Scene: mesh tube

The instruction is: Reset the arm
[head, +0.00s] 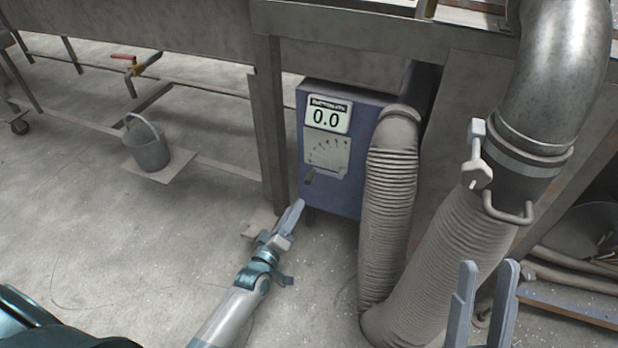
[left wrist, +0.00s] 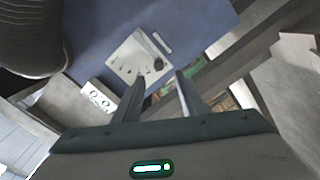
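My left gripper (head: 292,216) is in front of the blue control box (head: 329,203), below and left of its dial panel (head: 326,153). In the left wrist view its two fingers (left wrist: 157,98) stand apart with nothing held between them. Beyond them that view shows the dial panel (left wrist: 135,58) with a small dark lever (left wrist: 158,65). The box's display reads 0.0. My right gripper (head: 484,290) is at the lower right of the head view, in front of the ribbed hose (head: 440,250). Its two upright fingers are apart and no object shows between them.
A metal pipe (head: 560,75) with a clamp joins the ribbed hose at the right. A metal bench leg (head: 270,130) stands left of the box. Open floor (head: 110,235) lies at the lower left.

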